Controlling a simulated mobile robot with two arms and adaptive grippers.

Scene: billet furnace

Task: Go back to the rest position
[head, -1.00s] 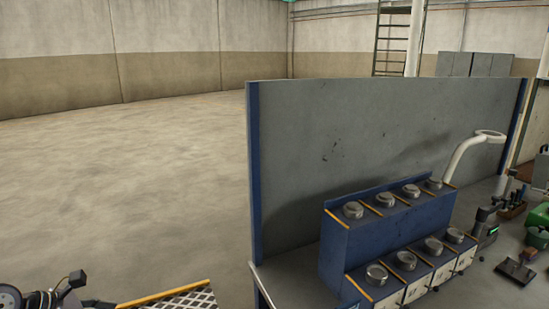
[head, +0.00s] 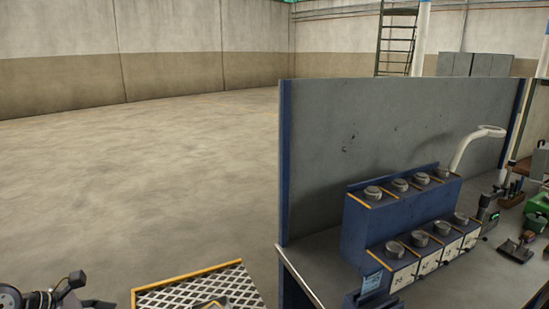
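My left gripper (head: 88,292) shows at the bottom left corner, a dark gripper with cables behind it. Its two fingertips stand apart with nothing between them, over the bare floor. Its lower part is cut off by the picture edge. My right gripper is not in view.
A workbench (head: 320,262) with a grey back panel (head: 400,130) stands at the right. On it are a blue two-step rack (head: 375,235) with several round metal pieces, a white ring lamp (head: 470,145) and tools. A yellow-edged tread plate (head: 185,292) lies at the bottom. The floor at left is clear.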

